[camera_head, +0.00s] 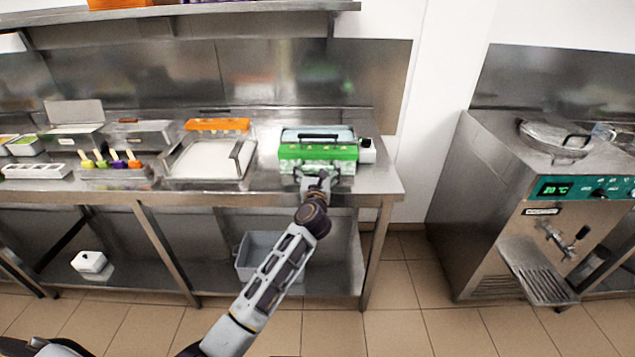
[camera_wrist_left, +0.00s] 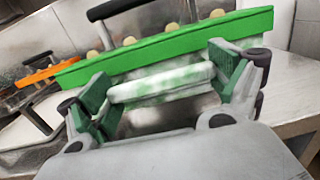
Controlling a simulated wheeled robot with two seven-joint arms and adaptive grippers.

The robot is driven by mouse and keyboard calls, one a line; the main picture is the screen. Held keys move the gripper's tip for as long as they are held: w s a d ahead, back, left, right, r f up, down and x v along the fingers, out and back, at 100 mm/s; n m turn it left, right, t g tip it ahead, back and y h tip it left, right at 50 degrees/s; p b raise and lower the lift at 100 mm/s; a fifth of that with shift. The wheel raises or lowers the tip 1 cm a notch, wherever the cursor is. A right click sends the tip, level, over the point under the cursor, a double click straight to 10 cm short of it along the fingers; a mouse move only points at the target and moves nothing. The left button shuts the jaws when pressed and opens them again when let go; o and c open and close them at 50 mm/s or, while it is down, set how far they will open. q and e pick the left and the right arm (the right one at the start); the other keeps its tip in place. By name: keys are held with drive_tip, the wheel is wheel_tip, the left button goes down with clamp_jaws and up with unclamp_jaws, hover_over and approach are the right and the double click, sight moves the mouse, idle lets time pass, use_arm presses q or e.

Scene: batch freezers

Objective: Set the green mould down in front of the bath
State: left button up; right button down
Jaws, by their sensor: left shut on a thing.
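The green mould (camera_head: 318,152) is a long bright green bar with a frosty white and green lower part. In the left wrist view it (camera_wrist_left: 165,48) runs across the top, with pale round tips showing along it. My left gripper (camera_head: 316,180) is shut on the mould's near side; its green-padded fingers (camera_wrist_left: 160,92) flank the frosty part. The mould is in front of a box with a pale top and black handle (camera_head: 318,136), which looks like the bath and is partly hidden. I cannot tell whether the mould touches the bench. My right gripper is not in view.
The steel bench (camera_head: 377,184) ends just right of the bath. An orange mould (camera_head: 217,124) lies behind a white-filled tray (camera_head: 190,162) to the left. Coloured pops (camera_head: 118,158) stand farther left. A grey bin (camera_head: 262,240) is below. A freezer machine (camera_head: 500,215) stands right across a floor gap.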

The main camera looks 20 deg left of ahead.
use_arm(q)
drive_tip(key=shift+f, duration=0.45)
wheel_tip(320, 180, down, 3)
drive_tip(key=shift+r+b, duration=0.1)
drive_tip(key=shift+b, duration=0.45)
drive_tip(key=shift+f, duration=0.55)
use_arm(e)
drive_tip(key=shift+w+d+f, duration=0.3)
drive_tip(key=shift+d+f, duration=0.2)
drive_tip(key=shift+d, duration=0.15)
